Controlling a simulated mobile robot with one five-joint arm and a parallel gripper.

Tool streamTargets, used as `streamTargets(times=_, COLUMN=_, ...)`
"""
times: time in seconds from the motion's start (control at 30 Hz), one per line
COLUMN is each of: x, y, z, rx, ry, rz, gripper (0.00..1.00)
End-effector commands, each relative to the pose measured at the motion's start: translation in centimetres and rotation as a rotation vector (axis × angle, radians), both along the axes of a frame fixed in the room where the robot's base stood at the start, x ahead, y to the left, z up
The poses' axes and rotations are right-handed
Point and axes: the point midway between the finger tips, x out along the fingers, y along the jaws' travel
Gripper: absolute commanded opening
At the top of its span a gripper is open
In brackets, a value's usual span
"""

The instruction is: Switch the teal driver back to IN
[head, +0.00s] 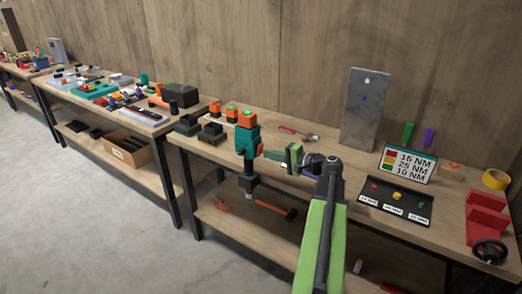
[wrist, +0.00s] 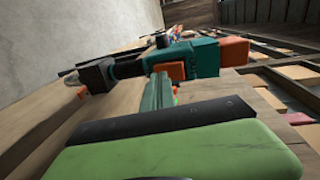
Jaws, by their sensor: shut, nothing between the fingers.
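The teal driver (head: 246,140) stands upright at the bench's front edge, with an orange top and a dark block at its lower end. In the wrist view the teal driver (wrist: 195,58) lies sideways across the picture, with an orange piece on its near side and an orange end at right. My gripper (head: 272,155) is shut and empty, reaching in from the right beside the driver's body. In the wrist view my gripper (wrist: 160,92) points at the orange piece; I cannot tell whether it touches. No IN marking is readable.
A hammer (head: 277,209) lies on the lower shelf. The floor at left is clear.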

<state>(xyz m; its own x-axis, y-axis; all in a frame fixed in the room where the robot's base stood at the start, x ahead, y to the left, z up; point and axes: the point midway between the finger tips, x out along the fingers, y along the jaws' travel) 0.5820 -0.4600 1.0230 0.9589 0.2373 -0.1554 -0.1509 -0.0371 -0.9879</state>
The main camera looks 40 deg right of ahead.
Motion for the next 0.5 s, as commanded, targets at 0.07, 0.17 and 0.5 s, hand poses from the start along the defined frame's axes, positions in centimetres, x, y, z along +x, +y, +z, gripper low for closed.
streamTargets(times=0.07, x=-0.8, y=-0.1, z=0.2, rx=0.000, ry=0.000, rz=-0.001, gripper=0.00)
streamTargets(times=0.17, x=-1.7, y=-0.4, z=0.4, rx=0.000, ry=0.000, rz=-0.001, gripper=0.00)
streamTargets(times=0.5, x=-4.7, y=-1.1, z=0.8, rx=0.000, ry=0.000, rz=-0.001, gripper=0.00)
